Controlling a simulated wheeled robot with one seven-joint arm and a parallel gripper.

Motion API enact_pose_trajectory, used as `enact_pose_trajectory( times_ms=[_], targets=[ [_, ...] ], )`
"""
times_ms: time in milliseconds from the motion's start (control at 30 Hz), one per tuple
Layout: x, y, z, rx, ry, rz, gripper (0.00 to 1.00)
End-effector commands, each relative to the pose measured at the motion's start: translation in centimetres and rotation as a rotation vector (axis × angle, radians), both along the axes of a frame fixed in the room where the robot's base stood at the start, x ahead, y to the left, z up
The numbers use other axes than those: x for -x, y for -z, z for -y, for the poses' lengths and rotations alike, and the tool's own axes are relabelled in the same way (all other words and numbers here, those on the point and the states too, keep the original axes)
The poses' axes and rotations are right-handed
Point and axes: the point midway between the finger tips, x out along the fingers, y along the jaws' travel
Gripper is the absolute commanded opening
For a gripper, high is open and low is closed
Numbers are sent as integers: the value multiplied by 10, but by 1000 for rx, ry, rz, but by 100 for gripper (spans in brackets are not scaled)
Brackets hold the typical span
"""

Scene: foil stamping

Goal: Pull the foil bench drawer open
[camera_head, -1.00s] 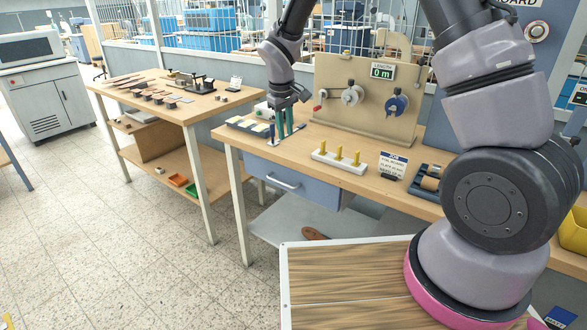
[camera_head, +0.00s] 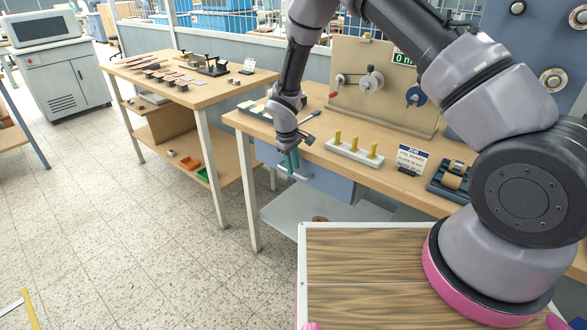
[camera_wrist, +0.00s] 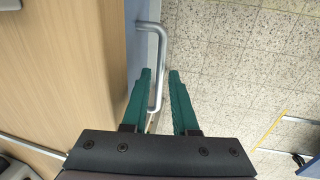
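The foil bench drawer (camera_head: 328,184) is a blue-grey box under the front of the wooden bench top. It looks closed. Its silver bar handle (camera_head: 300,177) is partly hidden behind my gripper in the head view. My gripper (camera_head: 291,164) points down at the handle, in front of the drawer face. In the wrist view my two green fingers (camera_wrist: 160,72) are apart. I cannot tell how far down the fingers reach around the bar.
The bench top (camera_head: 253,125) carries a white block with yellow pegs (camera_head: 354,152), a job sign (camera_head: 411,159) and a crank panel (camera_head: 383,95). A second table (camera_head: 195,95) stands to the left. The tiled floor before the drawer is open.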

Motion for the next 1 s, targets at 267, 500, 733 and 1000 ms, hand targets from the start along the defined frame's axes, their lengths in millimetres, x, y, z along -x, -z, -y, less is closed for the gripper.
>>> enact_pose_trajectory(
  times_ms=[267,500,733,1000],
  targets=[
    [-2,14,2,0,1,0,27],
    [-2,13,2,0,1,0,4],
    [-2,13,2,0,1,0,0],
    [-2,13,2,0,1,0,0]
  ],
)
